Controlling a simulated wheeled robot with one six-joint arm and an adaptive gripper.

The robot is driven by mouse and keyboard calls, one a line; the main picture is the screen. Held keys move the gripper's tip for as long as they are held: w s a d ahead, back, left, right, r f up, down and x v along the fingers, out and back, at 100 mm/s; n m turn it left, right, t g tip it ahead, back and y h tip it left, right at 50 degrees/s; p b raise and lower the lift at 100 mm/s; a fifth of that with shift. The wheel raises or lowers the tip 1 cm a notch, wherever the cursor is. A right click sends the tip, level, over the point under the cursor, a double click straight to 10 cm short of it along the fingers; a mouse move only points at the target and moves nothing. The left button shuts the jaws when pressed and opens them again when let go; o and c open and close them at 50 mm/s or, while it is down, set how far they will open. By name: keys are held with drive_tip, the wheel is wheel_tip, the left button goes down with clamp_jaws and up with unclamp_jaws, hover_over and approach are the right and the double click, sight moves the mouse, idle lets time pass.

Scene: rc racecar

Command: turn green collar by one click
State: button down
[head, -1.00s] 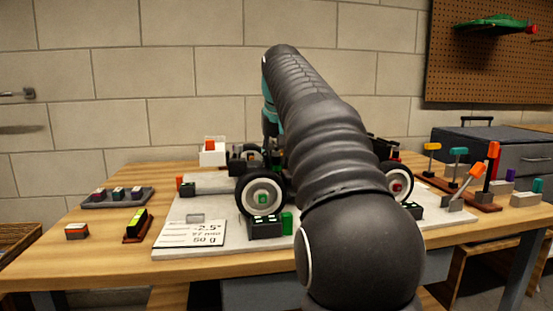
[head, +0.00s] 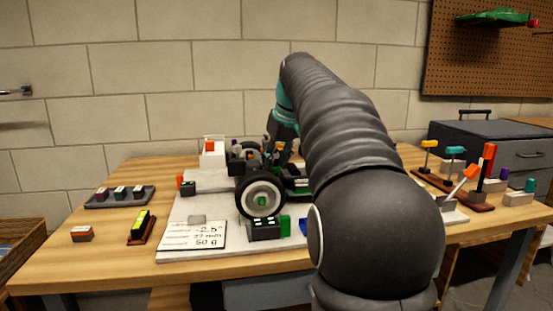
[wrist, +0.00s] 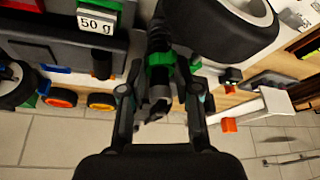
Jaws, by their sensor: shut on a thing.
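The green collar (wrist: 160,60) sits around a dark upright shaft beside a black wheel (wrist: 225,25) in the wrist view. My gripper (wrist: 159,77) has a finger on each side of the collar and is shut on it. The fingertips partly hide the collar's sides. In the head view the racecar (head: 270,170) stands on a pale board (head: 185,240); my arm covers its right part, and the collar cannot be made out there.
A card (head: 192,236) lies at the board's front left. A black block (head: 264,229) stands by the front wheel. A grey tray (head: 120,197) is at left, tools in a wooden rack (head: 450,190) at right. Orange and yellow rings (wrist: 62,97) show near my gripper.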

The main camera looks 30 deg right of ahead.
drive_tip(key=c, duration=0.8)
unclamp_jaws()
drive_tip(key=shift+c, duration=0.2)
drive_tip(key=v, duration=1.2)
drive_tip(key=shift+d+r, duration=0.1)
drive_tip(key=shift+r, duration=0.05)
